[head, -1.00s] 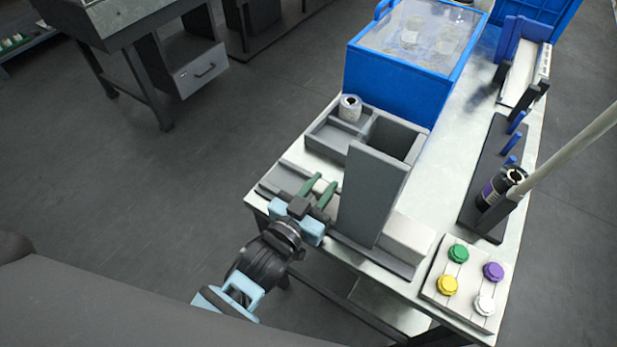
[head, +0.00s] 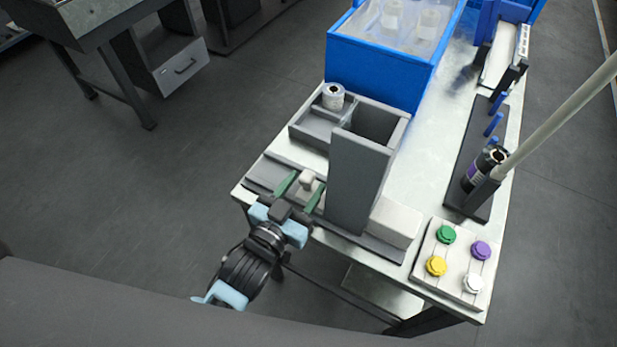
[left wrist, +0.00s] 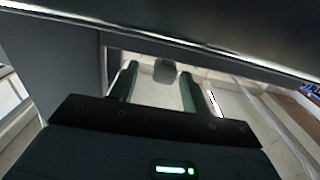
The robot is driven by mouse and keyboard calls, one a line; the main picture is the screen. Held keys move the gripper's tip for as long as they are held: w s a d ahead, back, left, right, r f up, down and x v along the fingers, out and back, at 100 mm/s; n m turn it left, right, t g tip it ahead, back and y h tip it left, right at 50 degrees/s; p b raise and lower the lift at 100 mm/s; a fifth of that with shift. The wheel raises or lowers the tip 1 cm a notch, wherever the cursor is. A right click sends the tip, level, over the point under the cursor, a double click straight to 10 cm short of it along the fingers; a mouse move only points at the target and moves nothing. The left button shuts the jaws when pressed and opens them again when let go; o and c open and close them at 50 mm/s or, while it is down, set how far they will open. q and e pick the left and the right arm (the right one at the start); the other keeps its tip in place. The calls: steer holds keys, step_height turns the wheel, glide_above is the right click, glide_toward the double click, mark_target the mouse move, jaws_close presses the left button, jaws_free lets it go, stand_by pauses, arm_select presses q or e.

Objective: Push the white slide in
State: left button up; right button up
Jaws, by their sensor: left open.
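A white block (head: 395,222), which looks like the white slide, sits at the foot of the upright grey tower (head: 358,183), on its right side. A small pale knob (head: 306,178) stands on the grey base at the tower's left; I cannot tell whether it belongs to the slide. My left gripper (head: 300,190) is open at the table's near left edge, its green fingers on either side of the knob with gaps. In the left wrist view, a greyish knob (left wrist: 165,70) shows between the spread green fingers. My right gripper is not in view.
A grey tray (head: 312,127) with a white roll (head: 333,96) lies behind the tower. A blue bin (head: 380,65) stands farther back. A panel with coloured buttons (head: 455,262) is at front right, and a dark rack (head: 475,165) with a dark roll behind it.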

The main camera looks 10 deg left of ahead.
arm_select(q)
steer(key=v, duration=0.5)
steer(key=shift+s, duration=0.1)
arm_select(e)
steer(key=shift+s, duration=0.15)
arm_select(q)
steer(key=s+a+f+g+y+p, duration=0.1)
steer(key=s+a+f+g+p, duration=0.1)
steer(key=s, duration=0.6)
steer(key=s+a+f+n+g+y+p, duration=0.1)
steer(key=s+a+f+g+p, duration=0.2)
steer(key=s, duration=0.6)
steer(key=s+a+f+n+g+y+p, duration=0.1)
steer(key=s+a+f+g+y+p, duration=0.1)
steer(key=s+a+p, duration=0.4)
steer(key=shift+s+a+f+g+p, duration=0.2)
steer(key=shift+s+f+g+p, duration=0.3)
steer(key=shift+s, duration=0.65)
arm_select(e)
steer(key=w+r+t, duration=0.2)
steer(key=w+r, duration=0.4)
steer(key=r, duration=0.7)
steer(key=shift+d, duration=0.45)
arm_select(q)
steer(key=shift+r, duration=0.15)
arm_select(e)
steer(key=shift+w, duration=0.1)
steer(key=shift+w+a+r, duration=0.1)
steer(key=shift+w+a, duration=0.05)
